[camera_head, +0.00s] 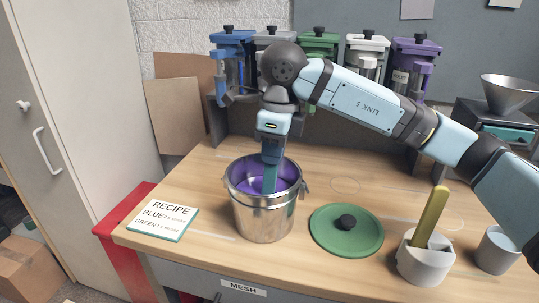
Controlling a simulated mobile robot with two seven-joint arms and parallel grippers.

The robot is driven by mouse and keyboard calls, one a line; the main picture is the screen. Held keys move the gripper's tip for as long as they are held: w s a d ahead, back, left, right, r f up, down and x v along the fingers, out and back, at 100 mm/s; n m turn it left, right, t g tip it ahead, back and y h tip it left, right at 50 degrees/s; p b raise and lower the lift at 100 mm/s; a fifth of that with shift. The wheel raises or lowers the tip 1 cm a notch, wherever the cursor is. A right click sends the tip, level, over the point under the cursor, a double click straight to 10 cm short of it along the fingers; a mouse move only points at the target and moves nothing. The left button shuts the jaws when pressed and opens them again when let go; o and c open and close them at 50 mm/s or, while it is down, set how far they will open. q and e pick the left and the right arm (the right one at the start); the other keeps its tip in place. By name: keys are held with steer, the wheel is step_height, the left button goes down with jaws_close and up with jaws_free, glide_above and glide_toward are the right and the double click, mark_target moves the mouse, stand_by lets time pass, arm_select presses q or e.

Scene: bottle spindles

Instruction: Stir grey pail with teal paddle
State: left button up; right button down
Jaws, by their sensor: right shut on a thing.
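The grey pail (263,218) is a shiny metal bucket standing on the wooden table near the middle of the head view. Purple shows inside it. My right gripper (271,147) points down above the pail's mouth and is shut on the teal paddle (270,178). The paddle hangs roughly upright with its lower part inside the pail. Its lower end is hidden, so I cannot tell how deep it reaches. My left gripper is not in view.
A green lid (327,236) with a black knob lies right of the pail. A holder (423,265) with an olive paddle (431,217) and a grey cup (497,252) stand at right. A recipe card (163,221) lies left. Several coloured dispensers (233,65) line the back.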

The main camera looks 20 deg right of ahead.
steer(key=shift+w+a, duration=0.25)
steer(key=shift+a, duration=0.2)
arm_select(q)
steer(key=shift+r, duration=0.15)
